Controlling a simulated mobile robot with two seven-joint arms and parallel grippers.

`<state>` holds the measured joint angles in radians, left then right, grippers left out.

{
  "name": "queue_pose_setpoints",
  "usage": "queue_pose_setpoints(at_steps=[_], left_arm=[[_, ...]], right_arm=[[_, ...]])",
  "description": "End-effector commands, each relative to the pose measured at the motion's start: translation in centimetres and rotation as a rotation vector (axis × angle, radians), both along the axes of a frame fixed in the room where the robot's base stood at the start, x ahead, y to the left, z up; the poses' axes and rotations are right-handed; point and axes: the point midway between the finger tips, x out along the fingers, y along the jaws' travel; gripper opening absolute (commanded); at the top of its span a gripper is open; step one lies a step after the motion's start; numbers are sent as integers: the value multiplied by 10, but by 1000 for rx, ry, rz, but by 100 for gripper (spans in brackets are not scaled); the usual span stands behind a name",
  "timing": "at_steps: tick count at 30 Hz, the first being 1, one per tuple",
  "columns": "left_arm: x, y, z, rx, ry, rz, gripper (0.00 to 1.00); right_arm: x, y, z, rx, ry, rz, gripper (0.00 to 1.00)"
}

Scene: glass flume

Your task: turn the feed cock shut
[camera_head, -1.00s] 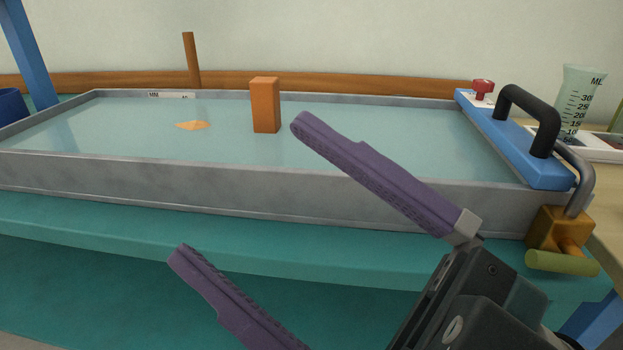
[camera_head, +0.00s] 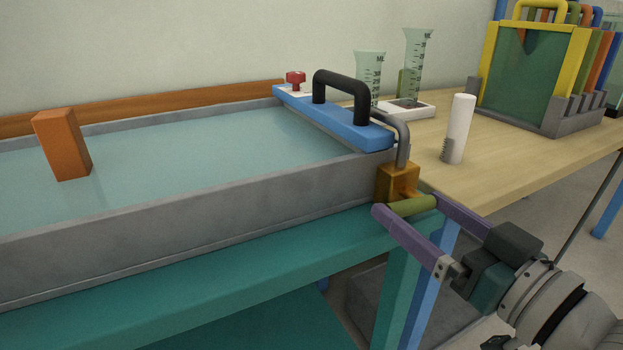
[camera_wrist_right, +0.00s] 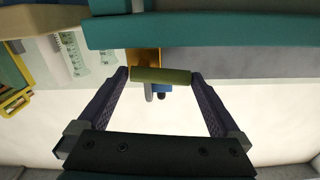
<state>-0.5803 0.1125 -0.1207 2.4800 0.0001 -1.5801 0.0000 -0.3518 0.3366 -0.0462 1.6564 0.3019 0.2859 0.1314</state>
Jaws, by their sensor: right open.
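The feed cock has a brass-coloured body (camera_head: 396,183) at the tank's near right corner, below a grey bent pipe (camera_head: 403,140). Its olive-green handle (camera_head: 412,206) sticks out sideways in front of the body. My right gripper (camera_head: 408,203) is open, with its purple fingers on either side of the handle. In the right wrist view the handle (camera_wrist_right: 160,76) lies crosswise between the fingertips of the gripper (camera_wrist_right: 160,80), with a finger near each end. I cannot tell whether the fingers touch it. My left gripper is not in view.
A blue bar (camera_head: 340,125) with a black grip (camera_head: 342,85) crosses the tank's right end. An orange block (camera_head: 62,145) stands in the water. A white cylinder (camera_head: 458,130), measuring beakers (camera_head: 415,65) and a yellow-framed rack (camera_head: 525,75) stand on the wooden table (camera_head: 500,155).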

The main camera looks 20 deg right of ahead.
Motion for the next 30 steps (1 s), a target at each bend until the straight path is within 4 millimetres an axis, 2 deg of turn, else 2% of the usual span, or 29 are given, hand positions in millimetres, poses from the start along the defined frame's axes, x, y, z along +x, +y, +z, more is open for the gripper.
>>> queue_pose_setpoints(at_steps=[3, 6, 14, 30], left_arm=[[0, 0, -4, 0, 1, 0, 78], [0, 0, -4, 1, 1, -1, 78], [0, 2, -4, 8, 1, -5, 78], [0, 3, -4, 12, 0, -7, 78]], right_arm=[[13, 1, -1, 0, -1, 1, 100], [18, 2, -1, 0, 0, 1, 100], [19, 2, 0, -1, 1, 1, 100], [19, 2, 0, -1, 1, 1, 39]])
